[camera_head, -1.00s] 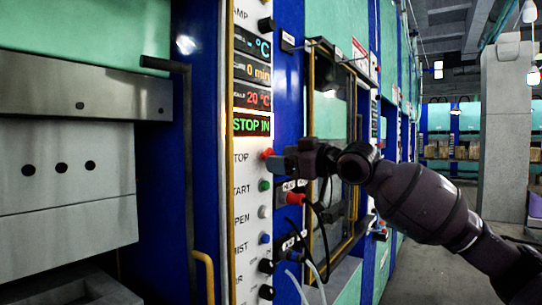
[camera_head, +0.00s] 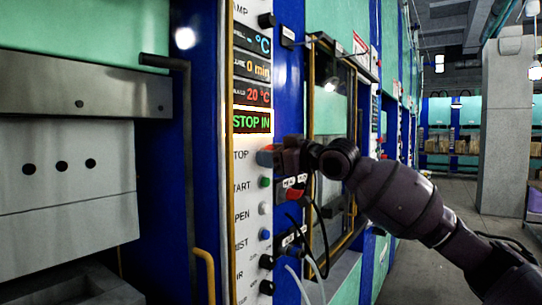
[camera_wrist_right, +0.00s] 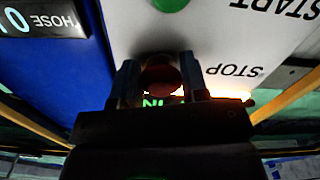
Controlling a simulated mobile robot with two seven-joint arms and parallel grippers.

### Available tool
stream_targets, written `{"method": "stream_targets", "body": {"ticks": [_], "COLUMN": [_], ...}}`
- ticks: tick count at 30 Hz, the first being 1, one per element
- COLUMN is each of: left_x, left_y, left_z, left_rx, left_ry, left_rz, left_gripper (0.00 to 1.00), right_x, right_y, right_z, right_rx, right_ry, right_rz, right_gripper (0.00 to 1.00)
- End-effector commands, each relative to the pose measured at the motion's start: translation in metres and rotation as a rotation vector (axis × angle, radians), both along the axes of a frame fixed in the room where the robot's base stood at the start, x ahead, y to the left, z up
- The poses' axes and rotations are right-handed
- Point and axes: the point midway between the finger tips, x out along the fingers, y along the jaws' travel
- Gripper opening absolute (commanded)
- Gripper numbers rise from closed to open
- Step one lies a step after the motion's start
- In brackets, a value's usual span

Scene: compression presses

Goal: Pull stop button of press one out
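The red stop button (camera_wrist_right: 160,78) of the press panel shows in the right wrist view, between the two blue-grey fingers of my right gripper (camera_wrist_right: 160,85). The fingers stand on either side of it. I cannot tell whether they press on it. In the head view my right gripper (camera_head: 267,155) is at the panel beside the STOP label and covers most of the button. The panel display (camera_head: 252,121) reads "STOP IN" in green. My left gripper is in neither view.
Below it on the white panel (camera_head: 241,200) sit a green start button (camera_head: 265,182), a white button (camera_head: 265,208), a blue button (camera_head: 265,235) and black knobs. A red connector (camera_head: 294,194) with cables is close under my right gripper. A yellow handle (camera_head: 205,262) stands left of the panel.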

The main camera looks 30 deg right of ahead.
Motion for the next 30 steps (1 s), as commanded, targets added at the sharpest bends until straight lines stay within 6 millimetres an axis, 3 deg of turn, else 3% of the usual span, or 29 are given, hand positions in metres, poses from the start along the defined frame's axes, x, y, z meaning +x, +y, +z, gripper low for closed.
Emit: {"method": "stream_targets", "body": {"ticks": [1, 5, 24, 25, 30], "left_x": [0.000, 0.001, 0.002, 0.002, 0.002], "left_y": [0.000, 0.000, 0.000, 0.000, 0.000], "left_z": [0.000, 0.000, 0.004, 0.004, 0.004], "left_rx": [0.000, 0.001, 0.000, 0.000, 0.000], "left_ry": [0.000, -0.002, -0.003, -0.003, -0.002], "left_rz": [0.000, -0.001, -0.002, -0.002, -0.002], "left_gripper": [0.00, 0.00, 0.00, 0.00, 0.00], "right_x": [0.000, 0.000, -0.016, -0.016, -0.016], "right_y": [0.000, 0.000, -0.006, -0.006, -0.006], "right_z": [0.000, 0.000, 0.000, 0.000, 0.000], "right_rx": [0.000, 0.000, 0.001, 0.000, 0.000], "right_ry": [0.000, 0.000, 0.001, 0.000, 0.000], "right_rz": [0.000, 0.000, 0.001, 0.001, 0.001], "right_gripper": [0.18, 0.00, 0.00, 0.42, 0.67]}}
